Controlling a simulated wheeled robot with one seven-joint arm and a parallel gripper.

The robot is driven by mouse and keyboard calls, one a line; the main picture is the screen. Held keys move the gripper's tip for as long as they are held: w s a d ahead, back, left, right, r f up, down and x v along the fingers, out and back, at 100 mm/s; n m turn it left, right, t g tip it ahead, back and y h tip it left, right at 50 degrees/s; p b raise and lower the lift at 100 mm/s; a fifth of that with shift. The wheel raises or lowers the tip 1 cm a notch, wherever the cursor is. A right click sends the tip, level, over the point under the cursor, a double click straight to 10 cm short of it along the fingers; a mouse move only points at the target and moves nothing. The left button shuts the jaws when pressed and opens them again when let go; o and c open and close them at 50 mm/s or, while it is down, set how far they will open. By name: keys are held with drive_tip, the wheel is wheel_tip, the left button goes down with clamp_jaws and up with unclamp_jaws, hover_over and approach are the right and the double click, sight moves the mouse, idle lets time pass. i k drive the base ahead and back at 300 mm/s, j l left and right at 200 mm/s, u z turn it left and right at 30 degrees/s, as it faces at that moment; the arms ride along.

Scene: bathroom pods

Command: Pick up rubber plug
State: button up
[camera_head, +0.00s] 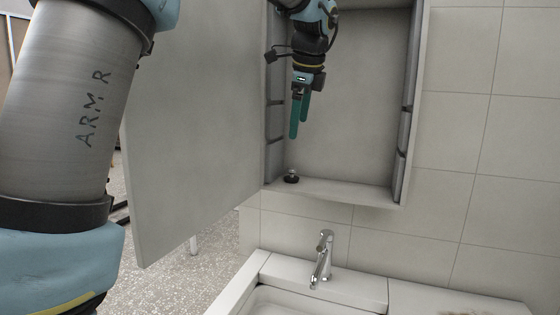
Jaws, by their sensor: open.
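A small black rubber plug (291,178) with a shiny top stands on the bottom board of an open wall cabinet (340,190), near its left front. My gripper (298,130) hangs from above in front of or inside the cabinet, with its green fingers pointing down. The fingers are above the plug and a clear gap separates them from it. The gripper is open and nothing shows between its fingers. From this angle one finger partly overlaps the other.
The cabinet's grey door (195,120) stands open on the left, close to my arm. The cabinet's side walls stand on both sides of the gripper. Below are a chrome tap (322,258) and a white basin (300,302). The rest of the cabinet floor looks clear.

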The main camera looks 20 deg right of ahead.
sight(292, 178)
drive_tip(key=k, duration=1)
